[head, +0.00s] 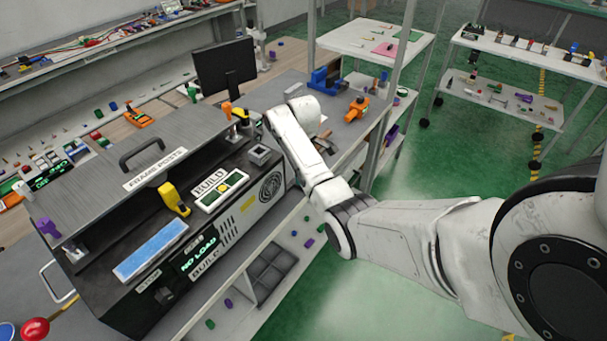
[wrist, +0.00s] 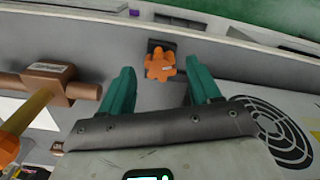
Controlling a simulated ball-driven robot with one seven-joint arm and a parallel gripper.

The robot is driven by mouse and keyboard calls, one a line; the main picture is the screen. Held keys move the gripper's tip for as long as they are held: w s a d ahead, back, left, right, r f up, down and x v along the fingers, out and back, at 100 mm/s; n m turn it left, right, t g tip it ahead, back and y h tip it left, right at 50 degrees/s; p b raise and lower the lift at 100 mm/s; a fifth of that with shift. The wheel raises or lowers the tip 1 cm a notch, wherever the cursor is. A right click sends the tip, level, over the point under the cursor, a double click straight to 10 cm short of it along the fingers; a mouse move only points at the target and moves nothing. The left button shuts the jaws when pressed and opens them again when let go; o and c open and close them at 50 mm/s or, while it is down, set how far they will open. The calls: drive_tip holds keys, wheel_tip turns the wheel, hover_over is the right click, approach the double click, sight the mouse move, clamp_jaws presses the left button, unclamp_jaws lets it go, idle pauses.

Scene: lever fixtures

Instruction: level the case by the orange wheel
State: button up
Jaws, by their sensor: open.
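The case (head: 110,290) is a long dark machine with a grey ribbed lid, a "FRAME POSTS" label and a "NO LOAD" display, on the bench in the head view. Its round vent grille also shows at the right in the wrist view (wrist: 278,132). The orange wheel (wrist: 160,65) is a small lobed knob on a dark mount in the wrist view. My gripper (wrist: 160,72) is open, with one teal finger on each side of the wheel in the picture. I see no contact, and the depth between them is unclear. My arm hides the gripper in the head view.
A brown block (wrist: 48,82) with a label stands left of my gripper in the wrist view. A yellow lever (head: 173,199) and a black handle (head: 142,152) stand up from the case. A monitor (head: 224,67) and an orange fixture (head: 357,108) stand farther back.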

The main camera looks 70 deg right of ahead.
wheel_tip(320, 180, up, 9)
drive_tip(key=shift+b, duration=0.45)
drive_tip(key=shift+a+f, duration=0.1)
idle(0.4)
